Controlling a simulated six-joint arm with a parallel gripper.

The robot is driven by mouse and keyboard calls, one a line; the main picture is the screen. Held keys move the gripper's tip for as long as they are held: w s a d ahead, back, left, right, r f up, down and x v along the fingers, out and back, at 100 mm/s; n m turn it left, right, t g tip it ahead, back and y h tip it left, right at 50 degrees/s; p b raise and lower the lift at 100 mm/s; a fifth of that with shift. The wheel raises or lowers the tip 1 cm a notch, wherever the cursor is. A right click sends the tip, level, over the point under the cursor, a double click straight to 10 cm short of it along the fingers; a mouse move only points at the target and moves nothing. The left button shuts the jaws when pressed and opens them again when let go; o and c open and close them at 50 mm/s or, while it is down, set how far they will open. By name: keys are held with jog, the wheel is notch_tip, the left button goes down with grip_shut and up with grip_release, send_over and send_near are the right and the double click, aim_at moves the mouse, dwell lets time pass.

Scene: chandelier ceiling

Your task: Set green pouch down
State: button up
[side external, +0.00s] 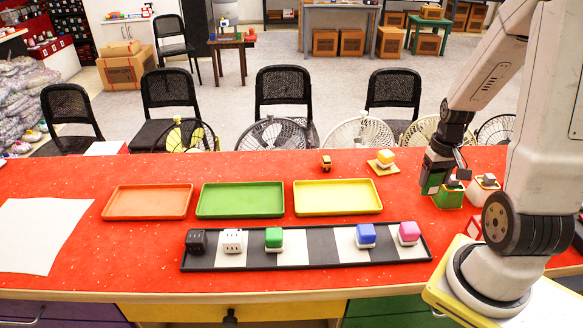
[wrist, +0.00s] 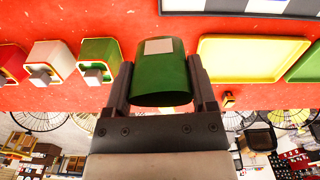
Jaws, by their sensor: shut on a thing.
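The green pouch (wrist: 160,80) is rounded, with a pale patch on its face. In the wrist view it sits between the two dark fingers of my gripper (wrist: 160,62), which is shut on it. In the side view my gripper (side external: 438,174) is at the right end of the red table, over its far part; the pouch is mostly hidden there. Whether the pouch touches the table is hard to tell. A green box (wrist: 98,60) with a grey knob stands beside it, also seen in the side view (side external: 449,198).
A white box (side external: 482,191) and a red box (wrist: 12,63) stand near the green one. Empty orange, green and yellow (side external: 338,197) trays and a striped rack (side external: 340,250) lie further left.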

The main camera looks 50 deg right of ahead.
jog(key=shift+w, duration=0.1)
jog(key=shift+w+a+n, duration=0.25)
jog(key=shift+w+n, duration=0.15)
jog(key=w+a+f+n, duration=0.2)
jog(key=w+a+n, duration=0.6)
jog(key=a, duration=0.3)
jog(key=w+a+f+n, duration=0.2)
jog(key=w+a+n, duration=0.55)
jog(key=a, duration=0.35)
jog(key=shift+n, duration=0.25)
jog(key=shift+f, duration=2.35)
jog(key=shift+s, duration=0.1)
jog(key=shift+f, duration=1.75)
jog(key=shift+f, duration=0.15)
